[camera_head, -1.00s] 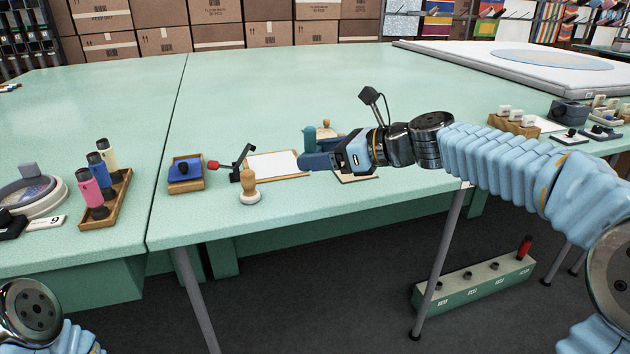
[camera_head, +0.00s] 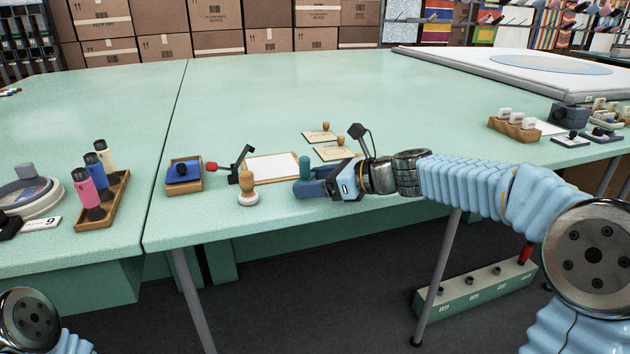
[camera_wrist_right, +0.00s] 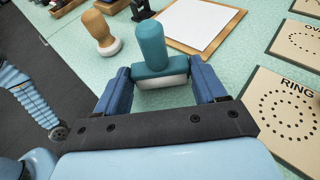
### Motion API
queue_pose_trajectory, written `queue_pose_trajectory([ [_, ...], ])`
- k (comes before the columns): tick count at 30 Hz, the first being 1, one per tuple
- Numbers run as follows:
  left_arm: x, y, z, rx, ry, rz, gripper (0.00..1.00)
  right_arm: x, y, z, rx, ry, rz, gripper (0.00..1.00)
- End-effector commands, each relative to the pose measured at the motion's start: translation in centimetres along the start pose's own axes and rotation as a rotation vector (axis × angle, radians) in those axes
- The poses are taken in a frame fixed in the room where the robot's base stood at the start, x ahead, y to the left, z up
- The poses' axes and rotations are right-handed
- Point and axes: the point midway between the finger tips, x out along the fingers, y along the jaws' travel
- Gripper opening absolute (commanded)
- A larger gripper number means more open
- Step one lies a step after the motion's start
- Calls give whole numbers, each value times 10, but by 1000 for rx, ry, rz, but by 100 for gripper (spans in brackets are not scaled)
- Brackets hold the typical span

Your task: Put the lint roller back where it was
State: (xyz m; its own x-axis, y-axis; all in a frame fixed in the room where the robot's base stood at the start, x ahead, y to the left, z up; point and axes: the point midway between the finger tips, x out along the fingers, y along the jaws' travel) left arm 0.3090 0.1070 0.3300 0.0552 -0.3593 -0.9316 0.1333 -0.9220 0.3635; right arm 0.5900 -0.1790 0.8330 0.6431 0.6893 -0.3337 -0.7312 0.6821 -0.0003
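My right gripper (camera_head: 310,180) is at the table's front edge, right of the clipboard. It is shut on a teal-handled block (camera_head: 305,167) with a pale underside. In the right wrist view this block (camera_wrist_right: 152,50) stands upright between the two blue fingers (camera_wrist_right: 163,88), which touch its sides. I cannot tell whether it is the lint roller; nothing else in view is clearly one. Whether its underside touches the table is unclear. Of my left arm only a joint shows at the lower left; its gripper is out of view.
A wooden-handled stamp (camera_head: 248,190) and a black tool with a red tip (camera_head: 235,170) stand left of the clipboard (camera_head: 272,167). Pattern boards (camera_head: 335,153) lie behind my gripper. A blue pad tray (camera_head: 184,175) and bottle rack (camera_head: 118,200) are further left. The table's middle is clear.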

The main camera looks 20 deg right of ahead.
Motion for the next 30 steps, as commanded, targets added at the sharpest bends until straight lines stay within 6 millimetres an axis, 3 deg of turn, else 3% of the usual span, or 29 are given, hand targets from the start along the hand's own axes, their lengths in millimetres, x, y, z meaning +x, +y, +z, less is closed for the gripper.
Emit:
queue_pose_trajectory([
  [1,0,0,0,0,0,0,47,0,0,0,0,0,0,79],
  [4,0,0,0,0,0,0,47,0,0,0,0,0,0,94],
  [15,-3,1,0,0,0,0,47,-4,0,4,0,0,-2,95],
  [30,-2,1,0,0,0,0,47,-105,-1,4,1,-1,-3,95],
])
